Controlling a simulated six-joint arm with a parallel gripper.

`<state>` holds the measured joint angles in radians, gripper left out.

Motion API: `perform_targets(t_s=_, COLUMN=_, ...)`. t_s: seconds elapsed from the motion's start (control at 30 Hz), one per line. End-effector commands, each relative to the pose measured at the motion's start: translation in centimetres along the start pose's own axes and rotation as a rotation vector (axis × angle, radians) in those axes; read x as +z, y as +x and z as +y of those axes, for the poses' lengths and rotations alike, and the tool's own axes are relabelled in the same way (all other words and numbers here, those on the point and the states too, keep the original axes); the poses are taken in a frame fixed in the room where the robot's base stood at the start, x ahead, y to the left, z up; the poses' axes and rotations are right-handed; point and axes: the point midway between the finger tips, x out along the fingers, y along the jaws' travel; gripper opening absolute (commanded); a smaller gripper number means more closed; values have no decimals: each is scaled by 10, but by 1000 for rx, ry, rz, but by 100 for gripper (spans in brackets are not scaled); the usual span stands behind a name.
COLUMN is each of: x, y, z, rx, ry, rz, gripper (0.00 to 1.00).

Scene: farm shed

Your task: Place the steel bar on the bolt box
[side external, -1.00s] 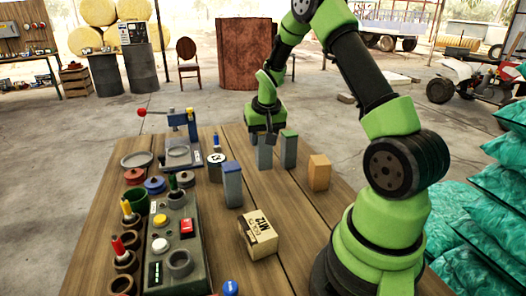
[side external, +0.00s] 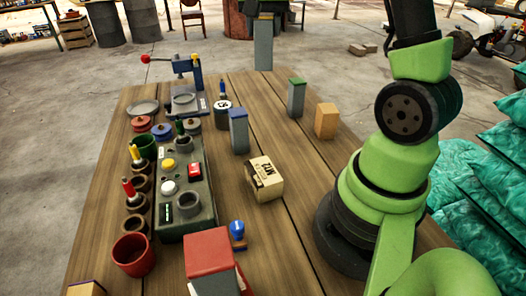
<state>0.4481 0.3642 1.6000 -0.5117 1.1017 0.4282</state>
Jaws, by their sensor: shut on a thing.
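A grey steel bar (side external: 263,50) hangs upright in my gripper (side external: 263,17) at the top of the view, and appears raised above the far end of the table. The jaws are shut on its upper end; most of my gripper and wrist is cut off by the frame's top edge. The bolt box (side external: 265,178), a cardboard-coloured box marked M12, sits on the middle of the table, well in front of the bar and apart from it. Its top looks bare.
A blue-topped grey block (side external: 238,130), a green-topped grey block (side external: 297,97) and an orange-tan block (side external: 326,120) stand around the box. A control panel (side external: 184,195) with cups lies left. A red box (side external: 209,250) is in front.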

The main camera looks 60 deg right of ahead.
Motion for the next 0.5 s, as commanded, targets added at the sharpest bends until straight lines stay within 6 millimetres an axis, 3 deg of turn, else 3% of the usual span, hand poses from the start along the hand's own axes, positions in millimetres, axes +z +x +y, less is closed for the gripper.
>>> perform_targets(t_s=0.27, x=64, y=-19, z=-16, rx=120, ry=385, rz=3, gripper=12)
perform_targets(t_s=0.5, x=125, y=-39, z=-12, rx=259, ry=839, rz=4, gripper=12)
